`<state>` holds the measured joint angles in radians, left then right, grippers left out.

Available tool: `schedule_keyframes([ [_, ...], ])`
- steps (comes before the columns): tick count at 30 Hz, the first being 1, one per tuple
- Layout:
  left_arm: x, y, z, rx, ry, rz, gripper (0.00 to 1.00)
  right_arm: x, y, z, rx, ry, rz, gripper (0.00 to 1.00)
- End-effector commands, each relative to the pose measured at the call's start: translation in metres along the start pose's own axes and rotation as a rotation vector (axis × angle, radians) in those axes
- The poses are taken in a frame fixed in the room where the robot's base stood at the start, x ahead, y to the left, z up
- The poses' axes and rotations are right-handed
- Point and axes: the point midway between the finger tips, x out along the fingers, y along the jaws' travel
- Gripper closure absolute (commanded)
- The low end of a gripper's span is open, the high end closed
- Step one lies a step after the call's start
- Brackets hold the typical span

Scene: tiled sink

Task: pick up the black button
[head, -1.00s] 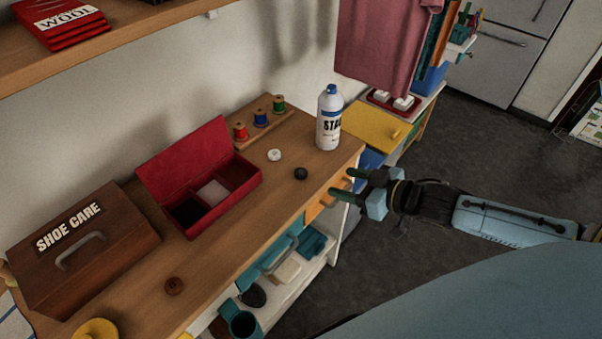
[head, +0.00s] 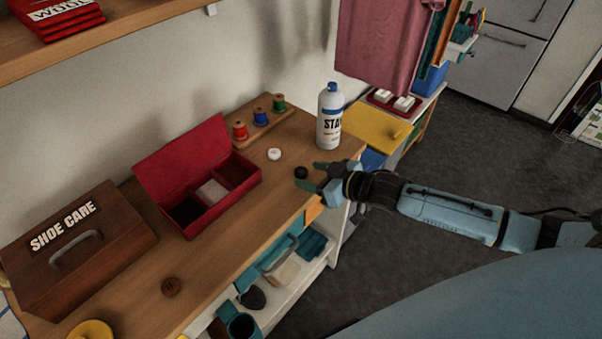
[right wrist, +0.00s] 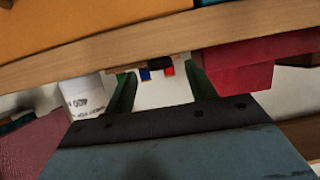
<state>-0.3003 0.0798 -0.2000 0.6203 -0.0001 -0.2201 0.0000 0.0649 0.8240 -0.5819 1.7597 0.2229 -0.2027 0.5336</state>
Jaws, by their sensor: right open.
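The black button (head: 301,172) lies on the wooden worktop near its front edge. My right gripper (head: 309,175) is open, with its green fingers just above the worktop edge and their tips close around the black button. In the right wrist view the black button (right wrist: 160,63) shows ahead, between the two open fingers (right wrist: 162,85). I cannot tell whether a finger touches it. Nothing is held. My left gripper is not in view.
A white button (head: 274,154) lies behind the black one, and a brown button (head: 172,287) is at the front left. A spray can (head: 330,118) stands just behind my right gripper. A red open box (head: 245,160) and spool rack (head: 262,130) are to the left.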

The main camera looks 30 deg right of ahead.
Motion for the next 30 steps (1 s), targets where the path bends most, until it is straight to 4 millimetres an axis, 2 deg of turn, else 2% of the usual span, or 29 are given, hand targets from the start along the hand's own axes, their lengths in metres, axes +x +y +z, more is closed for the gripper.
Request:
schedule_keyframes([
  [4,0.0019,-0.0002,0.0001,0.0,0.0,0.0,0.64,0.013,0.0,-0.0006,0.0,0.001,0.0,0.44],
  [12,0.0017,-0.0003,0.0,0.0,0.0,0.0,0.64,0.0147,-0.0003,-0.0004,0.0,0.0,0.0,0.44],
  [23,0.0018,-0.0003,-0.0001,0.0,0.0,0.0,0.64,0.0144,-0.0001,-0.0004,0.0,0.0,0.0,0.9],
  [30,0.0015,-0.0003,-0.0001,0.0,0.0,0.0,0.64,0.014,0.0,-0.0015,-0.001,0.001,0.0,0.92],
])
